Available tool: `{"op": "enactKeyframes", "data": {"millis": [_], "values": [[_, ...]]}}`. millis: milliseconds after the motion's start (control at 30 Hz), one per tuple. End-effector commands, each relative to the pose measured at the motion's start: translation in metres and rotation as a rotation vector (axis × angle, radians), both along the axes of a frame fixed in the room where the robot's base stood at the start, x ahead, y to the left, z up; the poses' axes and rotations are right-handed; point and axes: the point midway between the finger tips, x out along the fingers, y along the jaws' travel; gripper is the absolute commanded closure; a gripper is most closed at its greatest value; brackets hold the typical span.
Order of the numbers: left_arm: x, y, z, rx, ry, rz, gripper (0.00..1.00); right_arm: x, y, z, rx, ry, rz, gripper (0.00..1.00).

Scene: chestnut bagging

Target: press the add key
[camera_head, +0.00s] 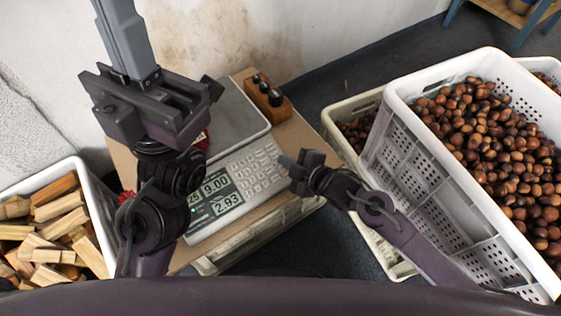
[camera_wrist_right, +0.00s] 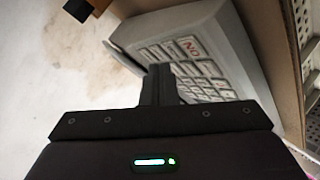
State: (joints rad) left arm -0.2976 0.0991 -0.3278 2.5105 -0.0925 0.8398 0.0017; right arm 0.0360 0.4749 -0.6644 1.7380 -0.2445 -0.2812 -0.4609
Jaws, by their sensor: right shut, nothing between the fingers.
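The grey scale (camera_head: 235,180) has a keypad (camera_head: 255,170) to the right of its lit display (camera_head: 217,192), which reads 9.00 and 2.93 in its clearest fields. My right gripper (camera_head: 283,161) is shut and empty, with its tips over or at the keypad's right edge. In the right wrist view the shut fingers (camera_wrist_right: 160,72) overlap the keypad (camera_wrist_right: 190,65); I cannot tell whether they touch it. The add key's label is not readable. My left gripper (camera_head: 150,95) is at upper left, in front of the scale's left side; its fingers' state is unclear.
A white crate of chestnuts (camera_head: 390,165) stands at right, partly over another crate (camera_head: 345,105). A box of wood pieces (camera_head: 95,190) is at left. A wooden block with dark knobs (camera_head: 280,107) sits behind the keypad. The wall is behind.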

Motion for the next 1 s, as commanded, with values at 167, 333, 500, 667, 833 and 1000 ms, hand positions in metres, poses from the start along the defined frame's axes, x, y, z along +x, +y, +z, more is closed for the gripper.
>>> {"op": "enactKeyframes", "data": {"millis": [167, 333, 500, 667, 833, 1000], "values": [[0.0000, 0.0000, 0.0000, 0.000, 0.000, 0.000, 1.00, 0.0000, 0.0000, 0.0000, 0.000, 0.000, 0.000, 1.00], [0.0000, 0.0000, -0.0001, 0.000, 0.000, 0.000, 1.00, 0.0000, 0.0000, 0.0000, 0.000, 0.000, 0.000, 1.00], [0.0001, 0.0001, -0.0001, 0.000, 0.000, 0.000, 1.00, 0.0000, 0.0000, 0.0000, 0.000, 0.000, 0.000, 1.00], [0.0002, 0.0001, -0.0007, 0.000, 0.000, 0.001, 1.00, 0.0004, 0.0002, -0.0014, 0.000, 0.000, 0.000, 1.00], [0.0002, 0.0001, -0.0024, 0.000, 0.001, 0.001, 1.00, 0.0018, 0.0016, -0.0067, 0.001, 0.000, 0.001, 1.00], [0.0002, 0.0000, -0.0023, 0.000, 0.001, 0.001, 1.00, 0.0021, 0.0018, -0.0077, 0.000, 0.000, 0.000, 1.00]]}}
